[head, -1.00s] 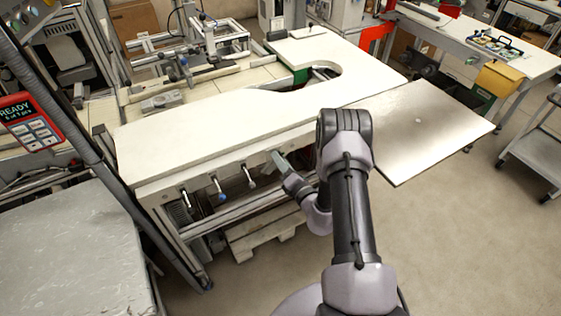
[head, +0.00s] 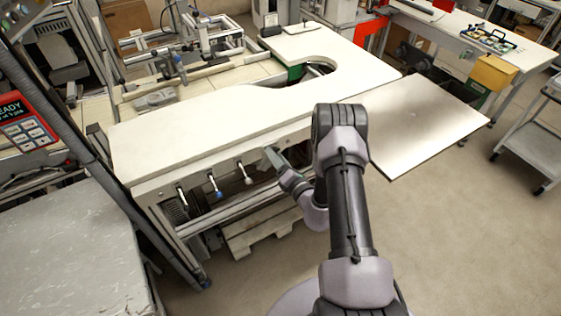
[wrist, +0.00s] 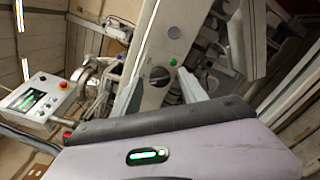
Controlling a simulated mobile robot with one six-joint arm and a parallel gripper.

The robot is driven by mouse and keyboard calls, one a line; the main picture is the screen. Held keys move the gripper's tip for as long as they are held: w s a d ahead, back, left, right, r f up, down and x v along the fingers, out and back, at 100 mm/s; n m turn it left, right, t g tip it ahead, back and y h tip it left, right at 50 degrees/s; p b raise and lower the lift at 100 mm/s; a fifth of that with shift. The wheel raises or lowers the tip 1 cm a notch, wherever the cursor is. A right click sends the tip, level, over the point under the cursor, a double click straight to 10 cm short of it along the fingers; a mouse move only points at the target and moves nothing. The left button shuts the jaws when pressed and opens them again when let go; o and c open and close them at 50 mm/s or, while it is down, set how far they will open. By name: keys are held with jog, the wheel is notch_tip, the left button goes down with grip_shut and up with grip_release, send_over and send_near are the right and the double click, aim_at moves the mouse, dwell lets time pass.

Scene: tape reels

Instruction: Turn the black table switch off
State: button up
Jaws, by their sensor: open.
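A black rotary switch (wrist: 159,75) sits on the pale front panel in the wrist view, beside a small green button or lamp (wrist: 173,61). Which way its knob points is too small to tell surely. In the head view I cannot make the switch out. My gripper (head: 270,153) is close to the front panel under the white table's (head: 210,118) edge, right of the levers. In the wrist view a pale finger (wrist: 190,86) shows just right of the switch, with no clear contact. My gripper is open, and nothing shows in it.
Several levers hang on the table's front, one blue-tipped lever (head: 215,184) among them. A metal plate (head: 415,125) juts out to the right. A grey-topped table (head: 65,250) and a dark post stand at left. A red control box (head: 22,122) is at far left.

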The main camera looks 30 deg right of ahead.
jog(key=s+p, duration=0.2)
jog(key=s, duration=1.5)
jog(key=shift+s+d, duration=0.2)
jog(key=shift+d, duration=0.1)
